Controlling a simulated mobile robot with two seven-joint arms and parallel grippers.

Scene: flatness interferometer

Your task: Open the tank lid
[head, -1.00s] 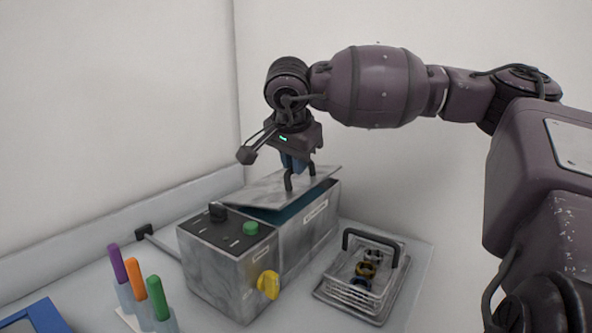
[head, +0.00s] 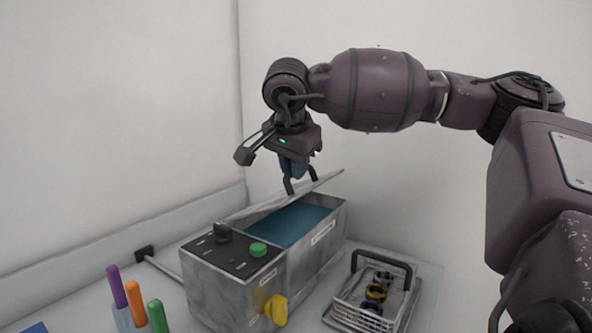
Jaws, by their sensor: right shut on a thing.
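The metal tank (head: 312,253) stands on the bench with blue liquid (head: 294,222) showing inside. Its grey lid (head: 325,181) is tilted up at a steep angle, the near long side raised and the far side low at the tank's back edge. My right gripper (head: 299,176) comes down from above and is shut on the lid's dark handle (head: 289,185). The fingertips are partly hidden by the handle and the lid. My left gripper is not in view.
A wire basket (head: 349,311) with several rings stands right of the tank. The tank's control end has a black knob (head: 222,233), green button (head: 258,249) and yellow valve handle (head: 276,309). Purple, orange and green-handled tools (head: 134,293) stand at front left. Walls close the back.

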